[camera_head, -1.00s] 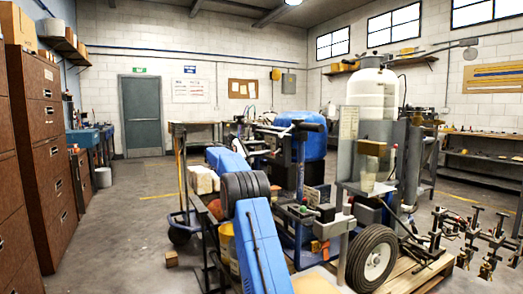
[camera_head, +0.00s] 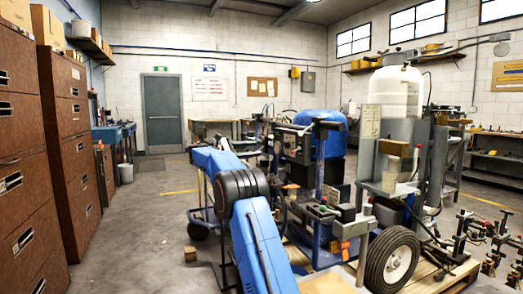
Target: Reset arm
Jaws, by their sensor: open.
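My arm crosses the lower middle of the head view, with a blue link, a black ribbed joint and another blue link beyond it. The links are bent at this joint and reach away from the camera. My gripper cannot be made out. The arm hides part of the cart and machine behind it.
A machine with a blue tank (camera_head: 328,136), a white tank (camera_head: 396,98) and a black-tyred wheel (camera_head: 391,259) stand close on the right. Brown drawer cabinets (camera_head: 72,140) line the left. A small wooden block (camera_head: 190,254) lies on the floor. Open floor leads to the grey door (camera_head: 162,112).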

